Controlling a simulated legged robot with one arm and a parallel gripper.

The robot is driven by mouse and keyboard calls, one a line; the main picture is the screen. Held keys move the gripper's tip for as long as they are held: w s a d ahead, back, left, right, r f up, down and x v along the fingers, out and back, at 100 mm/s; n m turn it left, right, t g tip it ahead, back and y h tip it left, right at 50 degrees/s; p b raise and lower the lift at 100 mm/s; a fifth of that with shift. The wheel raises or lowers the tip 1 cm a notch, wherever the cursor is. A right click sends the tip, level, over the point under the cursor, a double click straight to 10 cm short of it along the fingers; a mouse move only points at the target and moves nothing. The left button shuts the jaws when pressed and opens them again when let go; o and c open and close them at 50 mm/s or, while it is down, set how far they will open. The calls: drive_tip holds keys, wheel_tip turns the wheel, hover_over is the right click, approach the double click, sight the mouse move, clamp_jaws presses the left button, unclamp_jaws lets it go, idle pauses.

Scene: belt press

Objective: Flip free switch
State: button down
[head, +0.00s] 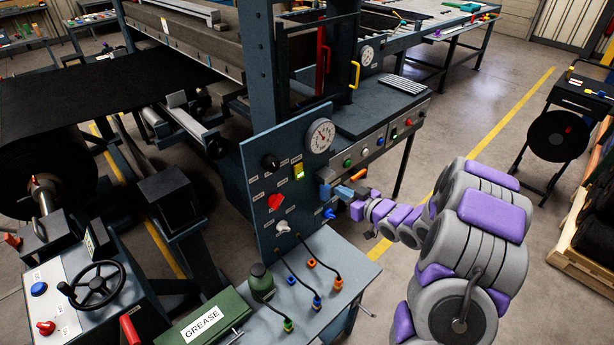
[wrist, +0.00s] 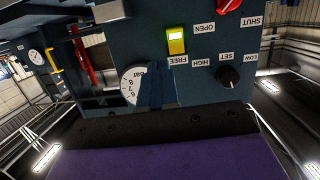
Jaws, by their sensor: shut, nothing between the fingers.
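The free switch (head: 298,171) is a yellow rocker on the upright blue control panel (head: 262,168), left of and below the round pressure gauge (head: 320,135). In the wrist view, which shows the panel upside down, the switch (wrist: 176,40) has a bright lit patch and the FREE label beside it. My gripper (head: 327,184) is to the right of the switch in the head view. Its blue fingers (wrist: 157,82) are shut and empty, and they cover part of the gauge in the wrist view. They appear apart from the switch; the exact gap is unclear.
A black knob (head: 271,162), a red knob (head: 275,202), a white knob (head: 282,226) and a blue knob (head: 330,213) share the panel. Below is a bench with cables and a green grease box (head: 205,320). Open floor lies right of my arm.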

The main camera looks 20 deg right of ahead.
sight(300, 175)
drive_tip(key=shift+s+a+r+y, duration=0.1)
drive_tip(key=shift+s+a+y, duration=0.2)
drive_tip(key=shift+a, duration=0.15)
drive_tip(key=shift+s+a+r+y, duration=0.1)
drive_tip(key=shift+s+a+y, duration=0.15)
drive_tip(key=shift+a, duration=0.2)
drive_tip(key=shift+w, duration=0.1)
drive_tip(key=x, duration=1.4)
drive_tip(key=shift+f, duration=0.1)
drive_tip(key=shift+w+f+t+y+b, duration=0.15)
drive_tip(key=shift+f+t+y+b, duration=0.25)
drive_tip(key=shift+t+b, duration=0.45)
drive_tip(key=shift+t, duration=0.05)
drive_tip(key=shift+w+r+n, duration=0.1)
drive_tip(key=shift+r+n, duration=0.2)
drive_tip(key=shift+a, duration=0.1)
